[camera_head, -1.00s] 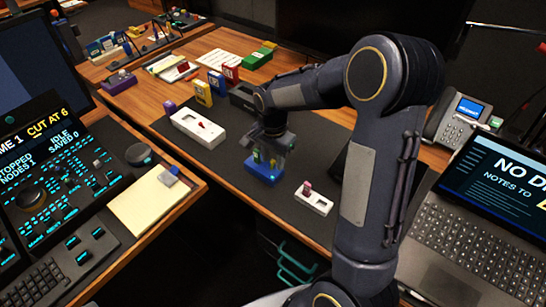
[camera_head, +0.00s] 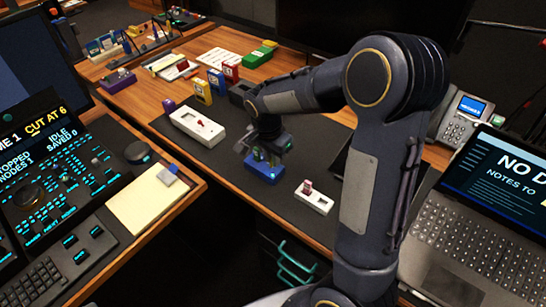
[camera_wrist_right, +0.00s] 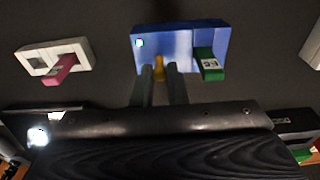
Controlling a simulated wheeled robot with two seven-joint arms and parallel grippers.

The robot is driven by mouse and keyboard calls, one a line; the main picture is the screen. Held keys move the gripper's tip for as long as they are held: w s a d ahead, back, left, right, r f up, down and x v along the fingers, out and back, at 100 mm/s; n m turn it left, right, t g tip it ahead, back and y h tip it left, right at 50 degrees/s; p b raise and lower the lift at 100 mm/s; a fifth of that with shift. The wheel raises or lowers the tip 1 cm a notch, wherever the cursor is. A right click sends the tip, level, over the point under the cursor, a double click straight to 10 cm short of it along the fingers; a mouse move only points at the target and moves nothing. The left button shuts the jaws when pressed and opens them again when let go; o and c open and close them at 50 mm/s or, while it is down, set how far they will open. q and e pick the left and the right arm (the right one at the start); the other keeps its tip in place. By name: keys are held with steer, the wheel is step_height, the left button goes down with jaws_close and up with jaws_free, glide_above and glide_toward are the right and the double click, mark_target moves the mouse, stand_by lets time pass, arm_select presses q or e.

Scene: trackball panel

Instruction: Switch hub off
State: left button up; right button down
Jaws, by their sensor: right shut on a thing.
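A blue box (camera_wrist_right: 180,45) with a small lit green lamp (camera_wrist_right: 139,42) stands on the dark mat. It carries a yellow lever (camera_wrist_right: 160,68) and a green labelled tab (camera_wrist_right: 209,65). In the head view, the blue box (camera_head: 262,172) is below my right gripper (camera_head: 268,157). In the right wrist view, my right gripper (camera_wrist_right: 160,85) is shut on the yellow lever, one finger on each side; the fingers hide part of it. My left gripper is not in view.
A white box (camera_wrist_right: 55,60) with a red lever is beside the blue box; the head view shows a long white box (camera_head: 197,127) and a small white box (camera_head: 314,198). A yellow block (camera_head: 202,90) stands behind. A laptop (camera_head: 480,215) is at right.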

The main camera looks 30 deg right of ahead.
mark_target(271, 165)
steer(key=t+h+b, duration=0.1)
steer(key=h+b, duration=0.1)
steer(key=b, duration=0.1)
steer(key=a+h+b, duration=0.1)
steer(key=h+b, duration=0.1)
steer(key=b, duration=0.2)
steer(key=s+a+f+t+h+b, duration=0.1)
steer(key=h+b, duration=0.1)
steer(key=b, duration=0.1)
steer(key=shift+a+t, duration=0.25)
steer(key=shift+t, duration=0.05)
steer(key=shift+a+r+h+b, duration=0.1)
steer(key=shift+h+b, duration=0.4)
steer(key=shift+b, duration=0.35)
steer(key=shift+s, duration=0.1)
steer(key=c, duration=1.4)
jaws_free()
steer(key=p+v, duration=0.1)
steer(key=v, duration=0.7)
